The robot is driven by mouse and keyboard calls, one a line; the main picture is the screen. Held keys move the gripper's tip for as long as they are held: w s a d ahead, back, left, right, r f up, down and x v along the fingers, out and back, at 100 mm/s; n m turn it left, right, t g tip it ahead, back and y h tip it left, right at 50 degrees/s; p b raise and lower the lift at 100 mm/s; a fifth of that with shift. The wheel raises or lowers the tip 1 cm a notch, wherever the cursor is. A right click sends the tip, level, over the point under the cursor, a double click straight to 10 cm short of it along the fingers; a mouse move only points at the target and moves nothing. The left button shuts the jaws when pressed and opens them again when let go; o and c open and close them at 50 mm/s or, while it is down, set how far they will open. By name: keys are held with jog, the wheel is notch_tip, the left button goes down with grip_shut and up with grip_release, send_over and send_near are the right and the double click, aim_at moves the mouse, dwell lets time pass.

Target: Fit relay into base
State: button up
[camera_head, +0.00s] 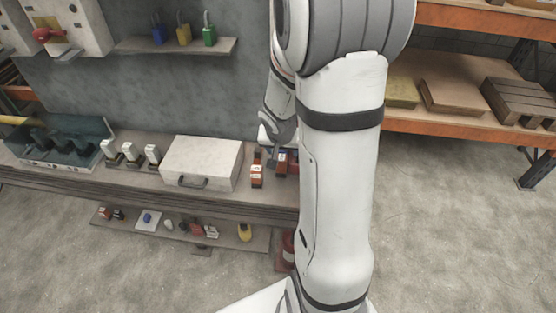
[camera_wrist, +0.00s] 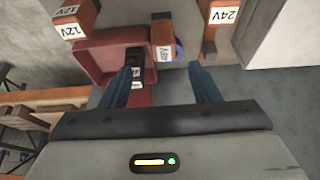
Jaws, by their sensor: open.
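In the wrist view, my gripper (camera_wrist: 163,70) is open, its two blue fingers spread with nothing held between them. Beyond the fingertips stands an orange-brown block with a white label (camera_wrist: 163,42), its text too small to read. Other orange blocks are marked 12V (camera_wrist: 74,22) at the left and 24V (camera_wrist: 220,22) at the right; these look like relays. A red tray (camera_wrist: 98,55) lies beyond the left finger with a black piece (camera_wrist: 134,58) at its edge. I cannot tell which part is the base. In the head view, orange blocks (camera_head: 257,172) stand beside my gripper (camera_head: 273,160).
A white case (camera_head: 202,162) and white-topped devices (camera_head: 131,151) stand left on the bench, with an open green toolbox (camera_head: 62,145) farther left. A blue round thing (camera_wrist: 179,50) sits beside the labelled block. A lower shelf (camera_head: 262,240) holds small items.

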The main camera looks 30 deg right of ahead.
aim_at(282, 158)
jog(key=b+x, duration=0.2)
jog(key=x, duration=0.5)
jog(key=shift+w+a, duration=0.15)
jog(key=shift+r, duration=0.1)
jog(key=shift+c, duration=0.5)
grip_shut()
